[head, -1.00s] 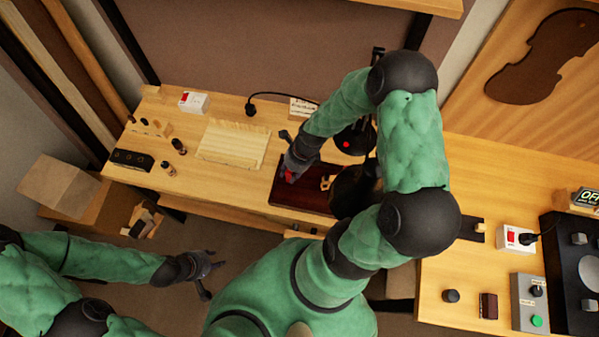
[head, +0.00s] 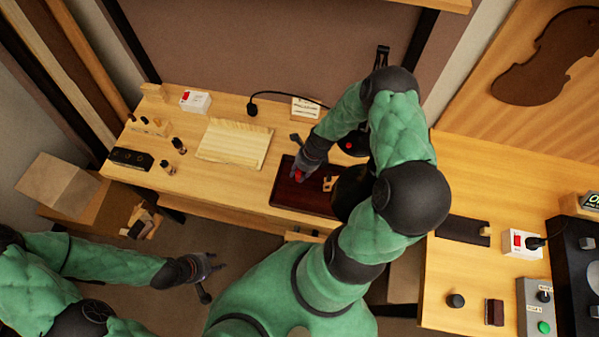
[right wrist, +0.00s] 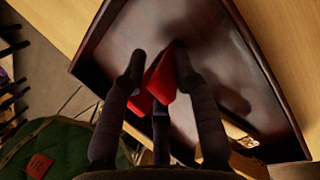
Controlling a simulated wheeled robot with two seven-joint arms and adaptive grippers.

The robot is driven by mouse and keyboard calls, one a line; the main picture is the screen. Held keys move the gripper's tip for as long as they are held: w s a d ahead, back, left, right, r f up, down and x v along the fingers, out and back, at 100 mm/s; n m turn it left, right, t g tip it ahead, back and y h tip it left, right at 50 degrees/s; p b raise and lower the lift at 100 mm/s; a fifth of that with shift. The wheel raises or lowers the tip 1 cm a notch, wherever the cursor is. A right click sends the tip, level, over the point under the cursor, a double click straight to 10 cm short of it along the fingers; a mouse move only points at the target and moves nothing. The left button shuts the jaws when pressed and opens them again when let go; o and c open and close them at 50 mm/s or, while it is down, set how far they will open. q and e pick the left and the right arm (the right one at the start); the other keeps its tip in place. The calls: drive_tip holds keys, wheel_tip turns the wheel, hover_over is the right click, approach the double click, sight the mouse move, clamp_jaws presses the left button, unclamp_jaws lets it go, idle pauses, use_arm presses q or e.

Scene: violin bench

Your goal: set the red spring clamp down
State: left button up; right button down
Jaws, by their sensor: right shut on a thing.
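The red spring clamp (right wrist: 164,80) is held between the fingers of my right gripper (right wrist: 155,65), which is shut on it. In the right wrist view it is over the dark reddish-brown tray (right wrist: 205,38); I cannot tell whether it touches the tray floor. In the head view only a bit of red of the clamp (head: 299,174) shows at my right gripper (head: 303,165), above the tray (head: 290,196). My left gripper (head: 208,276) hangs out over the floor, away from the bench, with its fingers spread and empty.
A tan object (head: 328,183) lies in the tray's right part. A black lamp-like thing (head: 350,190) stands by its right side. A pale slatted board (head: 235,144) lies left of the tray, with small bottles (head: 178,145) further left. Bare bench top shows between board and tray.

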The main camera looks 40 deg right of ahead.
drive_tip(key=shift+f, duration=0.1)
drive_tip(key=c, duration=0.9)
unclamp_jaws()
drive_tip(key=shift+c, duration=0.2)
drive_tip(key=shift+r, duration=0.3)
drive_tip(key=p+v, duration=0.1)
drive_tip(key=v, duration=1)
drive_tip(key=shift+r+p, duration=0.35)
drive_tip(key=shift+p, duration=0.05)
drive_tip(key=shift+d, duration=0.1)
